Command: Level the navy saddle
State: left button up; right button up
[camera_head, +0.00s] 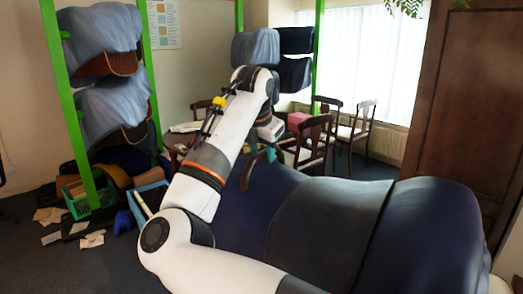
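A large navy saddle-like form (425,240) fills the lower right, with a dark grey padded panel (325,225) across its middle. A darker blue part (255,205) stretches left and back from it. Its far side and its support are hidden, so I cannot tell exactly how it is tilted. My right arm bends in from the bottom and reaches up and back. My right gripper (265,153) points down above the far left end of the blue form. Its fingertips are small and partly merged with things behind, so contact and opening are unclear. My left gripper is out of view.
Green racks hold blue-grey saddles (103,32) at left and more dark ones (256,47) at the back. Wooden chairs (355,122) stand by the window. A green crate (85,195) and papers lie on the floor at left. A brown wooden door or cabinet (470,100) stands at right.

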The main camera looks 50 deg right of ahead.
jog(key=shift+a+r, duration=0.1)
jog(key=shift+a, duration=0.05)
jog(key=shift+s+a+r, duration=0.1)
jog(key=shift+r, duration=0.2)
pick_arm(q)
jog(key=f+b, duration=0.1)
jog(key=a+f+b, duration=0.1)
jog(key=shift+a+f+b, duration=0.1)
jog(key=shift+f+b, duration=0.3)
pick_arm(e)
jog(key=v, duration=1.1)
jog(key=shift+r, duration=0.15)
